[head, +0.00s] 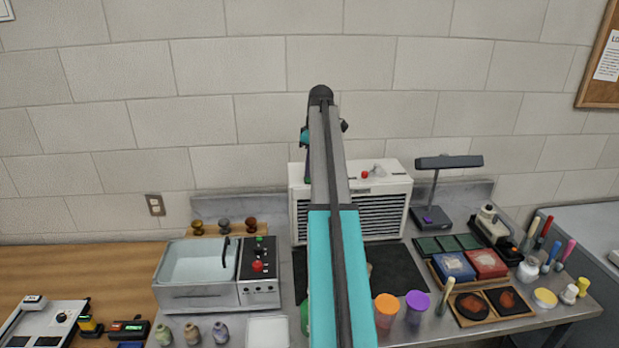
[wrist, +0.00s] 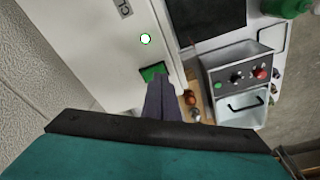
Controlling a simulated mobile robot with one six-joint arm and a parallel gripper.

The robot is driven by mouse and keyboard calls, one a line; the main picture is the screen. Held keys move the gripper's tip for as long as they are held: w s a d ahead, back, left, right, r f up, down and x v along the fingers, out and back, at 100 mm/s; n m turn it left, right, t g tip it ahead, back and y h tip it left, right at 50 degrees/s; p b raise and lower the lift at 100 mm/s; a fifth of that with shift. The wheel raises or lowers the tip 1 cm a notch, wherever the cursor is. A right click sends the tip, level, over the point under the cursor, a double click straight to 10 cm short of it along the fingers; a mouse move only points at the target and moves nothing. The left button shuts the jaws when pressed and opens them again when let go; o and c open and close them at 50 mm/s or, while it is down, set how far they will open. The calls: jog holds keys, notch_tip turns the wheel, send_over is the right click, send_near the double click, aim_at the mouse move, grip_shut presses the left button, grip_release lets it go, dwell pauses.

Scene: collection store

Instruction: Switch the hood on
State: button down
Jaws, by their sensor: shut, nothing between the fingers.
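The hood (head: 298,200) is a white box with dark slatted vents, standing against the wall behind the bench; my arm hides part of it. In the wrist view its white top (wrist: 110,60) carries a green switch (wrist: 150,72) and a round indicator (wrist: 146,39) with a bright white centre and green rim. My gripper (wrist: 160,82) is shut and empty, its fingertips over the near edge of the green switch. I cannot tell whether they touch it. In the head view my gripper (head: 308,172) points down at the hood's left top.
A red button (head: 365,174) sits on the hood's top right. A steel bath (head: 195,295) with a control panel (head: 258,290) stands left. A desk lamp (head: 448,162) stands right. Orange (head: 386,303) and purple-lidded (head: 417,301) jars stand in front. A dark mat (head: 400,270) lies before the hood.

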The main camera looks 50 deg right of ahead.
jog(key=shift+r+p, duration=0.6)
jog(key=shift+r, duration=2.25)
